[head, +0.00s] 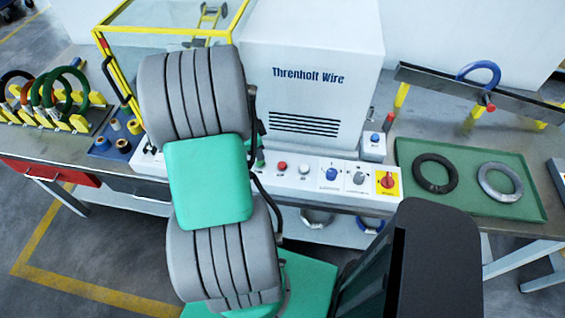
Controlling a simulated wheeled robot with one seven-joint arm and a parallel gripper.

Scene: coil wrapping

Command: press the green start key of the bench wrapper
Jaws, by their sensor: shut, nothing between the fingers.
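The bench wrapper is a white machine (312,60) marked "Threnholt Wire", with a sloped control panel (318,186) along its front. A small green key (260,159) shows on the panel just right of my teal arm link, partly hidden by it. Right of it are a red button (282,166), a white button (305,169), a blue knob (331,174), a grey selector (359,178) and a red switch on yellow (388,181). My arm covers the panel's left middle. I cannot make out my gripper; my arm links hide that area.
A yellow-framed clear guard (150,45) stands left of the machine. Coils on a rack (55,100) stand at far left. A green tray (470,207) at right holds a black coil (435,173) and a grey coil (500,181). A blue-topped box (373,145) stands behind the panel.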

